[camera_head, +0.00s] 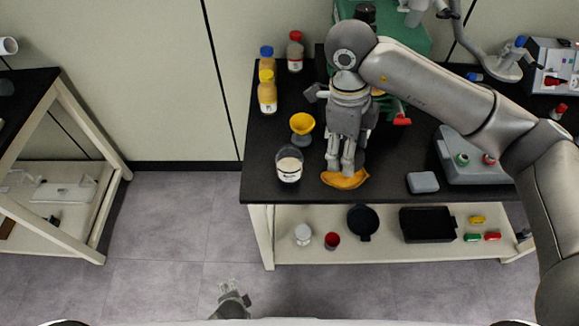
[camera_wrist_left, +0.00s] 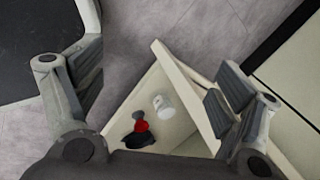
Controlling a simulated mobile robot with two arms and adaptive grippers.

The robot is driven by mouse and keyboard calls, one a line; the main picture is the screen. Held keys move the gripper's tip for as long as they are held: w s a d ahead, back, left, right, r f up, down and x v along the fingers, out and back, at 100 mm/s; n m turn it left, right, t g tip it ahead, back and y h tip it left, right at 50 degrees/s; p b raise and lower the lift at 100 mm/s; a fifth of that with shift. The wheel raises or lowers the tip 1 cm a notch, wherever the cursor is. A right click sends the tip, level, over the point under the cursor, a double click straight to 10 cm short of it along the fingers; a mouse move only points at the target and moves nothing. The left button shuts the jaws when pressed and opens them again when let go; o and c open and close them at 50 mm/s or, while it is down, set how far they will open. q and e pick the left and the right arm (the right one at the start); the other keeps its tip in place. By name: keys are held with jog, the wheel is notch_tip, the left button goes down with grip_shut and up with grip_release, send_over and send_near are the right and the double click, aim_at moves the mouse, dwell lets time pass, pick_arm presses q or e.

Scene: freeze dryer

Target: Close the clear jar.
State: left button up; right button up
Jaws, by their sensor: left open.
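The clear jar (camera_head: 289,166) stands near the front left edge of the black bench, holding pale contents. No lid shows on its top. A flat orange-brown piece (camera_head: 345,180), possibly a lid, is right of the jar at the bench's front edge. My right gripper (camera_head: 346,168) points down directly over this piece, fingers fairly close together; whether they grip it is unclear. My left gripper (camera_head: 234,297) is low in front of the bench, away from the jar. In the left wrist view its fingers (camera_wrist_left: 158,82) are spread with nothing between them.
A yellow funnel (camera_head: 303,126) stands just behind the jar, with several bottles (camera_head: 267,92) farther back. A grey box (camera_head: 422,182) and a grey device (camera_head: 470,158) are at right. The lower shelf (camera_head: 285,240) holds a white container (camera_wrist_left: 164,105) and dark pans.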

pick_arm(q)
jog(key=w+d+r+m+t+y+b, duration=0.15)
jog(key=w+r, duration=0.25)
jog(key=r, duration=0.5)
jog(key=w+d+r+m+t+y, duration=0.1)
jog(key=w+r+m+t, duration=0.15)
jog(key=w+r, duration=0.4)
jog(key=w+d+r+m+t+y+b, duration=0.1)
jog(key=w+d+r+m+t, duration=0.15)
jog(key=r, duration=0.75)
jog(key=m+t+h, duration=0.2)
jog(key=m+t, duration=0.6)
jog(key=m, duration=0.7)
send_near(290, 162)
notch_tip(290, 162, down, 3)
jog(key=shift+w+d+f, duration=0.15)
jog(key=shift+w+f, duration=0.05)
jog(key=shift+w, duration=0.1)
pick_arm(e)
jog(key=w+a+m+y, duration=0.1)
jog(key=w+a+m, duration=0.2)
jog(key=m, duration=1.2)
jog(key=w+a+m+y, duration=0.2)
jog(key=w+a+m, duration=0.2)
jog(key=a+m, duration=0.4)
jog(key=m, duration=0.7)
jog(key=shift+w+a+f+m+t, duration=0.2)
jog(key=shift+f+m+t, duration=0.1)
jog(key=shift+t, duration=0.1)
